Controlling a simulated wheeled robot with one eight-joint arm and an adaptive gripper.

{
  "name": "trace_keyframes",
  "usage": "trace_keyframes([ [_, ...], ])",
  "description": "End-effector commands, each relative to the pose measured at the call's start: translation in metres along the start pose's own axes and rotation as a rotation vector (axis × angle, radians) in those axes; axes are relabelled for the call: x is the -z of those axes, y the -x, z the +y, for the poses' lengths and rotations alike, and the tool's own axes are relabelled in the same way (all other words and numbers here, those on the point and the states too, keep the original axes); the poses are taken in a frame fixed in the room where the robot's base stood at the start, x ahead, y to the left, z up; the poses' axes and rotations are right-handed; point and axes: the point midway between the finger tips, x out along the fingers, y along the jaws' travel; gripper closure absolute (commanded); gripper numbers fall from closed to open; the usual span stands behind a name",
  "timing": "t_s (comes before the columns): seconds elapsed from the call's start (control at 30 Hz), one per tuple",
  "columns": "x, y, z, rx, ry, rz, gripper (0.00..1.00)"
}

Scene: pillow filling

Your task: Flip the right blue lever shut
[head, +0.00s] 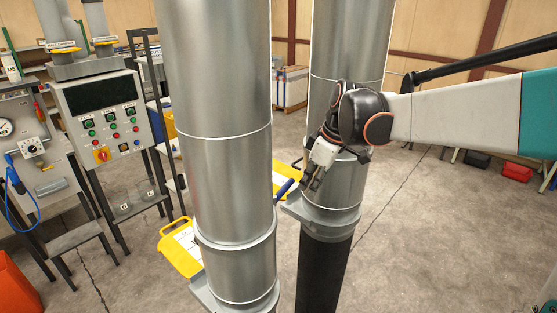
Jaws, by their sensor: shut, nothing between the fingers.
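The right blue lever (284,188) sticks out to the left from the collar on the right metal pipe (340,60). It slants up to the right, and its far end is partly hidden. My gripper (310,186) is shut and empty, pointing down in front of the right pipe, just right of the lever. I cannot tell whether the fingertips touch the lever. A yellow plate (285,172) with a white label shows behind the lever, between the two pipes.
The large left pipe (215,110) stands close to the lever, with another yellow plate (182,248) at its collar. A control panel (103,115) stands at the left. The floor at the right is largely clear, with red boxes (517,172) farther back.

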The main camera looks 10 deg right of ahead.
Motion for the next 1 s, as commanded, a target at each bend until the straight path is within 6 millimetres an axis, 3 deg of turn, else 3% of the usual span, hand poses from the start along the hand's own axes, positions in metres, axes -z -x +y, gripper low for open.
trace_keyframes([
  [0.2, 0.015, -0.007, 0.0, 0.0, 0.0, -0.001, 1.0],
  [1.0, 0.021, -0.01, 0.003, 0.019, 0.061, 0.0, 1.0],
])
